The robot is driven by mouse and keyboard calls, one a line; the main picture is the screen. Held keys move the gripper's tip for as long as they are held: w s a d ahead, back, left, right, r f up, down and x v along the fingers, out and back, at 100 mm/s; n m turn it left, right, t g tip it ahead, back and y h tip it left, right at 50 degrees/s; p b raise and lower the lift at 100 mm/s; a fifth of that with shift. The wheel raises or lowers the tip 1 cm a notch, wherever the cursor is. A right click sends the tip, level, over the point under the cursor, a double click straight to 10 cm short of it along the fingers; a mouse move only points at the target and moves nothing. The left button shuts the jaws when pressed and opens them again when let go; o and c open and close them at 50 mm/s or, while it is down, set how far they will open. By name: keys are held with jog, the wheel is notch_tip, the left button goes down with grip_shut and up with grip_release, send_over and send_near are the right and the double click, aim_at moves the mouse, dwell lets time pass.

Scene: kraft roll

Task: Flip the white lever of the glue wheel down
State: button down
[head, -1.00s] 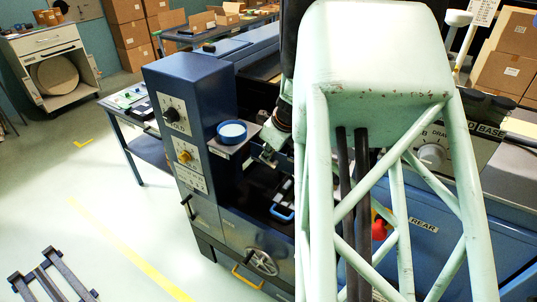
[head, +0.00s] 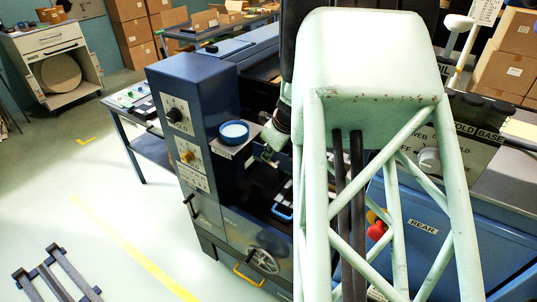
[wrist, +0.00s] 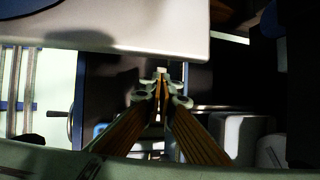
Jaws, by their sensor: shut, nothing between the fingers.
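My gripper (wrist: 162,78) is shut and empty in the wrist view, its two fingers meeting just below the edge of a pale shelf. In the head view my gripper (head: 267,152) is small and partly hidden by my arm, right of the shelf with the blue-rimmed dish. A small white piece (wrist: 162,70) shows at the fingertips; I cannot tell whether it is the white lever or part of the fingers. The glue wheel cannot be made out clearly; my arm covers much of the machine's middle.
The pale shelf (wrist: 130,30) lies close to the fingers. The dish (head: 233,132) stands on it, beside the blue control column (head: 195,90). A blue handle (head: 282,212) sits below my gripper. A red knob (head: 377,231) shows behind my arm. The floor at left is mostly open.

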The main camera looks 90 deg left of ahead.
jog(key=shift+s+a+f+p, duration=0.2)
jog(key=shift+s+p, duration=0.15)
jog(key=shift+p, duration=0.7)
jog(key=shift+s+a+f+p, duration=0.15)
jog(key=shift+s+p, duration=0.05)
jog(key=shift+p, duration=0.35)
jog(key=shift+s+a+f+p, duration=0.3)
jog(key=shift+f+p, duration=0.2)
jog(key=shift+p, duration=0.4)
jog(key=shift+s+a+f+p, duration=0.1)
jog(key=shift+s+f+p, duration=0.2)
jog(key=shift+f+p, duration=0.3)
jog(key=shift+s+a+f+p, duration=0.1)
jog(key=shift+f+p, duration=0.3)
jog(key=shift+f, duration=0.3)
jog(key=v, duration=1.2)
